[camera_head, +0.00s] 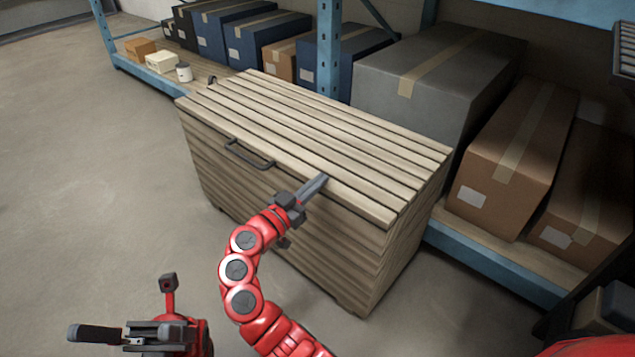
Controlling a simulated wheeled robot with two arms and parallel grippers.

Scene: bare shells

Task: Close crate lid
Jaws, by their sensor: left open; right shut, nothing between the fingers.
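The wooden slatted crate (300,225) stands on the floor in the middle of the view. Its slatted lid (315,135) lies flat across the top, and no gap shows along the front edge. A dark bar handle (250,155) is on the front side near the lid's edge. My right gripper (322,181) is shut and empty, its fingertips at the lid's front edge, right of the handle; I cannot tell whether they touch. My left gripper (128,334) is open and empty, low at the left, apart from the crate. The inside of the crate is hidden.
A blue shelf rack (329,50) stands close behind the crate with a large grey box (440,80), brown cartons (515,150) and blue boxes (235,30). The floor to the left is clear.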

